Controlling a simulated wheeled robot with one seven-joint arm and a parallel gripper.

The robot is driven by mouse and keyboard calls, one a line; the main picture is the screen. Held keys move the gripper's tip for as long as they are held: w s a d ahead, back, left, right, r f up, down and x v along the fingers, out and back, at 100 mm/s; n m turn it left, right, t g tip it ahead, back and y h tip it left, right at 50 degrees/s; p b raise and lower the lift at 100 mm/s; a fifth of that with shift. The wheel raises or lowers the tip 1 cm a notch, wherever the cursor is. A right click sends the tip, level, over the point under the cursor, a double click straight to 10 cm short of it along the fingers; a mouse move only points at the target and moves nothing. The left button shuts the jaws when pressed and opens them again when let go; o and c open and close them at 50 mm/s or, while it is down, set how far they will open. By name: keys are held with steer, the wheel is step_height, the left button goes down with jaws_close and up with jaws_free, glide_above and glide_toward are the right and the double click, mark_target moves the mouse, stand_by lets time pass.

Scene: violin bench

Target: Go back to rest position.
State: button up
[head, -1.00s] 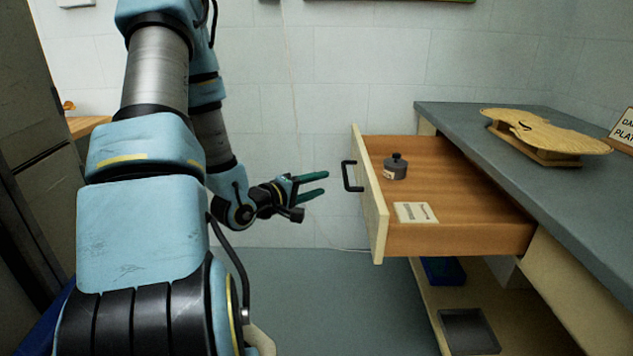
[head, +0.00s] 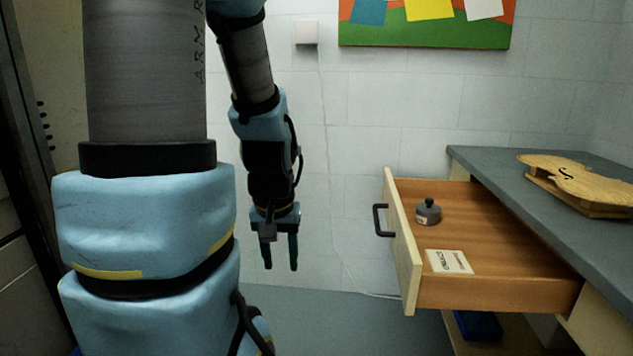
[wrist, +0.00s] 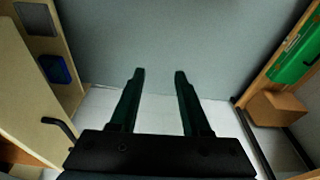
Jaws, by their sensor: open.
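My gripper (head: 281,266) hangs with its fingers pointing down, left of the open drawer, in the head view. Its two dark green fingers are apart with nothing between them, as the wrist view (wrist: 160,75) also shows. It touches nothing.
The drawer (head: 500,293) stands pulled out from the grey-topped bench (head: 490,160), with its black handle (head: 380,220) towards my arm. In it are a small dark lidded pot (head: 428,212) and a printed card (head: 448,262). A violin body (head: 575,182) lies on the bench. Floor below my gripper is clear.

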steer(key=shift+s+d+r+p, duration=0.1)
steer(key=shift+s+r+p, duration=0.35)
steer(key=shift+r, duration=0.15)
steer(key=shift+s+d+r+p, duration=0.1)
steer(key=shift+s+r+p, duration=0.3)
steer(key=shift+r, duration=0.15)
steer(key=shift+o, duration=0.2)
step_height(320, 180, up, 18)
steer(key=p, duration=1.7)
steer(key=shift+w+f+p, duration=0.15)
steer(key=shift+f+p, duration=0.05)
steer(key=shift+p, duration=0.2)
